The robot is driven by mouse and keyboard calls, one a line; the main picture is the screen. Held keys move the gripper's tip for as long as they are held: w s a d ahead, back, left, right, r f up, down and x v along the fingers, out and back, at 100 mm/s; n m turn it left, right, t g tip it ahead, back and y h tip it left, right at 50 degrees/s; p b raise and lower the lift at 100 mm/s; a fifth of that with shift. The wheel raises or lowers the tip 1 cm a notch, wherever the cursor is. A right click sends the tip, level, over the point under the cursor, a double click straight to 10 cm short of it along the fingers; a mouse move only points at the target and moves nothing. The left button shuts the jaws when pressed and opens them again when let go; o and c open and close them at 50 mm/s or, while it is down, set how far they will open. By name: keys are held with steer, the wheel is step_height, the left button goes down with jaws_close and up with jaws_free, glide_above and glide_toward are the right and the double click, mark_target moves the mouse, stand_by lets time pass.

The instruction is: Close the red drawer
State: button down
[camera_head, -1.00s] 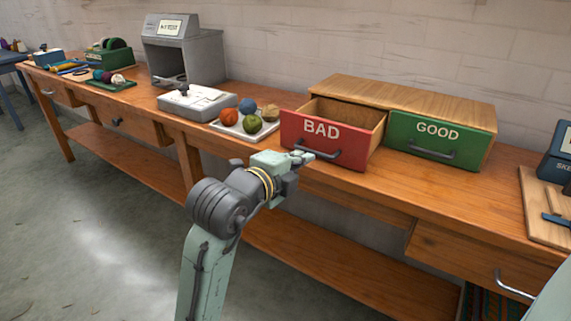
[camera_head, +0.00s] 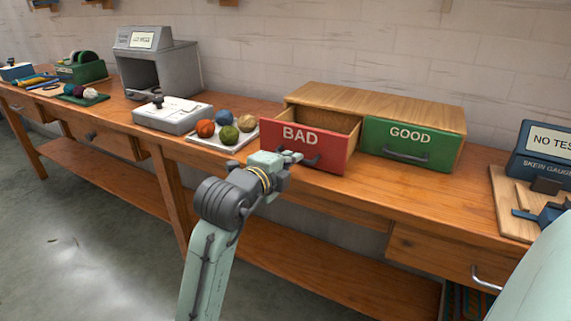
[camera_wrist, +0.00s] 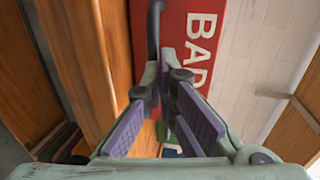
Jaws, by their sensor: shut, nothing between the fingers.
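The red drawer (camera_head: 331,158), lettered BAD, stands pulled out of the wooden cabinet (camera_head: 372,99), with its empty-looking interior showing. Its dark handle (camera_head: 312,161) is on the lower front. In the wrist view the red front (camera_wrist: 201,50) fills the upper middle, with the handle (camera_wrist: 154,30) left of it. My gripper (camera_head: 297,157) is shut and empty, close in front of the drawer by the left part of the handle. In the wrist view its fingertips (camera_wrist: 170,60) are near the red face. I cannot tell whether they touch it.
The green GOOD drawer (camera_head: 388,130) is shut, right of the red one. A white tray (camera_head: 213,140) with several wool balls sits left of it, beside a grey scale-like box (camera_head: 172,115). A gauge (camera_head: 545,150) stands far right. Bench top (camera_head: 420,190) before the green drawer is clear.

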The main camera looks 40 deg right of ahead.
steer(key=r+x, duration=0.1)
steer(key=x, duration=0.7)
steer(key=r+x, duration=0.1)
steer(key=x, duration=0.4)
steer(key=shift+w+d+r, duration=0.1)
steer(key=shift+d+r, duration=0.25)
steer(key=shift+d, duration=0.05)
steer(key=shift+r, duration=0.1)
steer(key=shift+w, duration=0.1)
steer(key=shift+a+p, duration=0.1)
steer(key=shift+p, duration=0.2)
